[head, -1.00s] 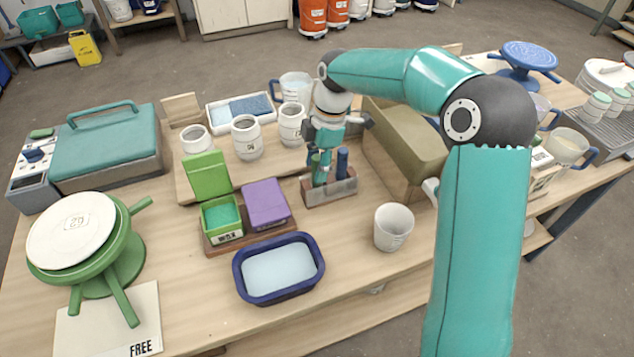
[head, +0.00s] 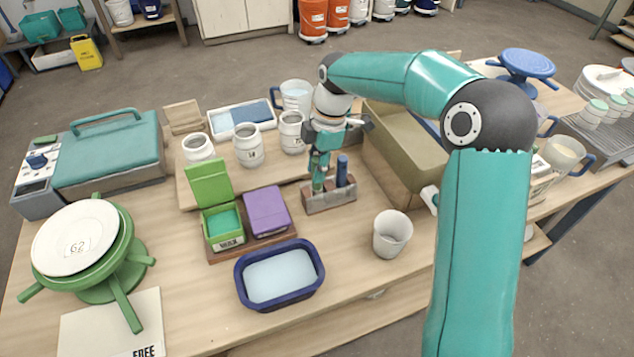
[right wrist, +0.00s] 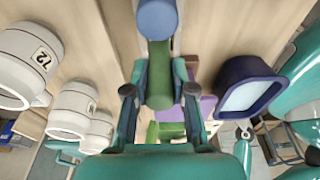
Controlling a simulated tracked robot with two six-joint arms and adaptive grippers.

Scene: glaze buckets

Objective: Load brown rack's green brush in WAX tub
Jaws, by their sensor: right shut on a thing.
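The brown rack (head: 330,203) stands near the middle of the table with a green brush (head: 317,185) and a blue brush (head: 342,170) upright at it. My right gripper (head: 319,172) is shut on the green brush at the rack. In the right wrist view the green brush (right wrist: 159,85) shows between the fingers, with the blue brush (right wrist: 156,18) just beyond. Whether the green brush's lower end is clear of the rack is hard to tell. The green WAX tub (head: 229,243) stands front left of the rack, its green lid (head: 208,184) raised. My left gripper is out of view.
A tub with a shut purple lid (head: 267,210) stands right beside the WAX tub. A blue basin (head: 279,302) is in front of them, and a white cup (head: 392,234) is right of it. Several white jars (head: 248,146) stand behind. A large olive bin (head: 405,165) is close right of the rack.

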